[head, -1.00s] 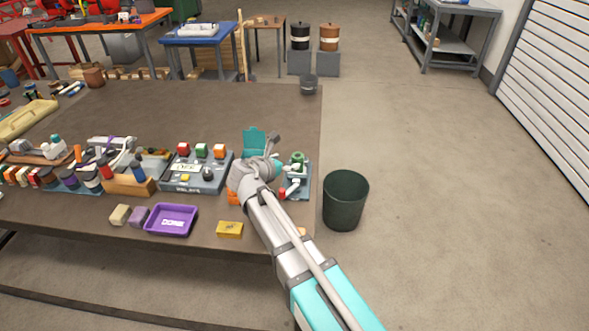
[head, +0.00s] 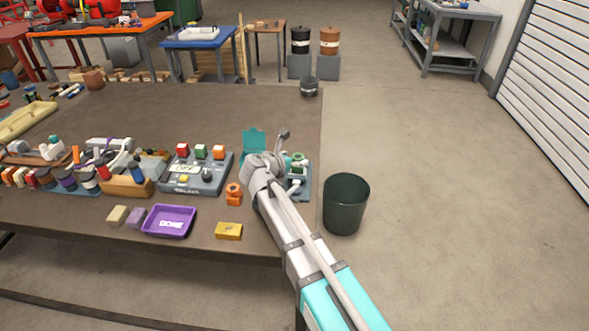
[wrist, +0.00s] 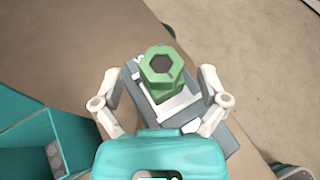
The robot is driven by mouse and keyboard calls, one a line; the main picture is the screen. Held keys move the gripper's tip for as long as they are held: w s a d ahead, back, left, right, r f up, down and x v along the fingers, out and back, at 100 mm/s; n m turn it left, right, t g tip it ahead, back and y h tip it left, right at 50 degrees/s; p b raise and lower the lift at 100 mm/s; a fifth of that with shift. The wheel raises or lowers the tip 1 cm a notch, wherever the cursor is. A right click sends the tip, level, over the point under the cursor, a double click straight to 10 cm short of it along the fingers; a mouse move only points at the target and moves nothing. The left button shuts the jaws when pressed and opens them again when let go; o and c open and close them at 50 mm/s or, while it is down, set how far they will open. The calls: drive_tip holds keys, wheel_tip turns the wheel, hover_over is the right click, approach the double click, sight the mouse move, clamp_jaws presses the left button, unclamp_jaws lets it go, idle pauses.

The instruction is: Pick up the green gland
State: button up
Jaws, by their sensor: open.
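The green gland (wrist: 160,68) is hexagonal with a dark hole in its top. It stands upright on a white and grey fixture (wrist: 185,112) in the wrist view. In the head view the gland (head: 299,159) shows just right of my arm's end, on the skid near the table's right edge. My gripper (wrist: 158,86) is open, its two pale fingers spread to the left and right of the gland without visible contact. In the head view my gripper is mostly hidden behind my own wrist.
A teal open box (wrist: 40,140) lies left of the fixture. On the table are a grey control box (head: 195,178), an orange part (head: 233,194), a purple tray (head: 150,222) and a yellow block (head: 229,231). A dark bin (head: 345,205) stands on the floor beyond the table's right edge.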

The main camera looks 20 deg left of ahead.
drive_tip(key=shift+x, duration=0.8)
clamp_jaws()
